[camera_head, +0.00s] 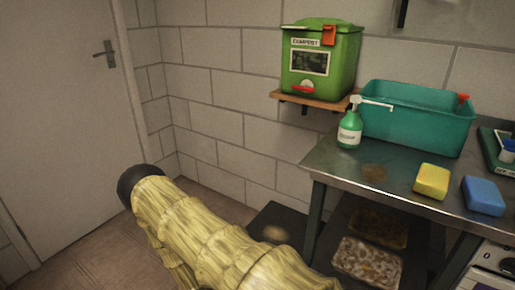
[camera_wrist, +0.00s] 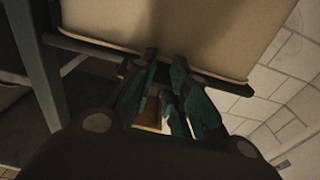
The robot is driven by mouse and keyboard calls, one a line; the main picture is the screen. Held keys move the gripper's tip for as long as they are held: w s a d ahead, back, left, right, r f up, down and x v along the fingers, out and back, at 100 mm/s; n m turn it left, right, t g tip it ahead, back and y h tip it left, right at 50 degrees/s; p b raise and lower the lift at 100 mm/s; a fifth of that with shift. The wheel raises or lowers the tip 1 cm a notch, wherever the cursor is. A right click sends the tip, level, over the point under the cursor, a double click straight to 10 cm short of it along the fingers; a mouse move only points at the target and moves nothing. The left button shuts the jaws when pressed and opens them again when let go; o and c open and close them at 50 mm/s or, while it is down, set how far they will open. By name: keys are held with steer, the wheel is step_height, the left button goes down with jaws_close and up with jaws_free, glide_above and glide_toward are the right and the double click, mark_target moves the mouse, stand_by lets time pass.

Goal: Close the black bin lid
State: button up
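A flat black surface (camera_head: 268,222) shows low beside the metal table's left leg in the head view, partly behind my sleeved arm; it may be the black bin's lid, but I cannot tell its state. In the wrist view, my gripper (camera_wrist: 165,60) has its two teal-dark fingers a little apart, with a narrow gap between the tips. A beige panel (camera_wrist: 160,20) with a dark lower edge (camera_wrist: 205,76) lies just beyond the tips. I cannot tell whether the fingers touch that edge. My gripper is out of the head view.
The metal table (camera_head: 335,172) carries a teal basin (camera_head: 415,125), a spray bottle (camera_head: 349,130), a yellow sponge (camera_head: 432,181) and a blue sponge (camera_head: 483,195). A green compost bin (camera_head: 340,62) sits on a wall shelf (camera_head: 310,100). A door (camera_head: 60,130) stands left; tiled floor (camera_head: 85,245) lies clear before it.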

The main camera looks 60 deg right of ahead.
steer(key=o, duration=1.5)
steer(key=shift+s+a+f, duration=0.1)
steer(key=shift+f, duration=0.3)
steer(key=shift+c, duration=0.2)
steer(key=shift+f, duration=0.1)
steer(key=shift+r, duration=0.2)
steer(key=a, duration=1.1)
steer(key=shift+a+f, duration=0.3)
steer(key=shift+a, duration=0.1)
steer(key=shift+s, duration=0.1)
